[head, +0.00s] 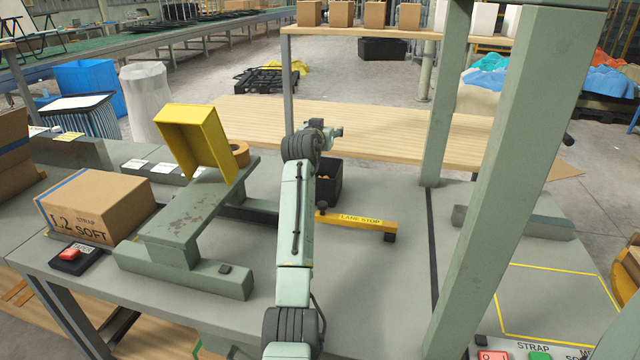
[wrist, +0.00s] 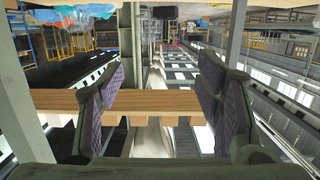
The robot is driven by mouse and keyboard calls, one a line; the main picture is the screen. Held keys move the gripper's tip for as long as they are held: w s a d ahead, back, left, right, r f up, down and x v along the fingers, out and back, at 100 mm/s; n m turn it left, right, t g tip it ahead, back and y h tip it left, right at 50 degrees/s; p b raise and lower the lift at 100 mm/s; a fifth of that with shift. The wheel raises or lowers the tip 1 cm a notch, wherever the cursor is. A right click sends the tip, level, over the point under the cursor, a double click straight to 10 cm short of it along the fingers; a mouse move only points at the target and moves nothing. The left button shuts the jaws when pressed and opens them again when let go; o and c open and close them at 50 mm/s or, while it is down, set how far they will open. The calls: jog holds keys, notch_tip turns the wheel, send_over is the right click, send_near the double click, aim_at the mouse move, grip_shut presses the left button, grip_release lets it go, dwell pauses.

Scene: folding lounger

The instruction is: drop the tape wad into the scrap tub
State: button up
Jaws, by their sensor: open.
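A small black open tub (head: 328,182), which looks like the scrap tub, stands on the grey bench behind my arm. My arm hides its left part, and a bit of orange-tan material shows inside, too small to identify. I cannot make out the tape wad for certain. My gripper (head: 337,132) is raised in the middle of the head view, above and beyond the tub in the picture. In the wrist view its two purple-padded fingers (wrist: 162,85) are wide apart, with nothing between them.
A tilted yellow bin (head: 190,140) stands on a grey stand (head: 185,215), with a tape roll (head: 240,153) behind it. A cardboard box (head: 98,205) is at left. A yellow lane-stop bar (head: 355,221) lies right of my arm. A green post (head: 510,180) rises at right.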

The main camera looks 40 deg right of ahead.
notch_tip(320, 180, up, 6)
jog(key=shift+f, duration=0.1)
dwell(0.5)
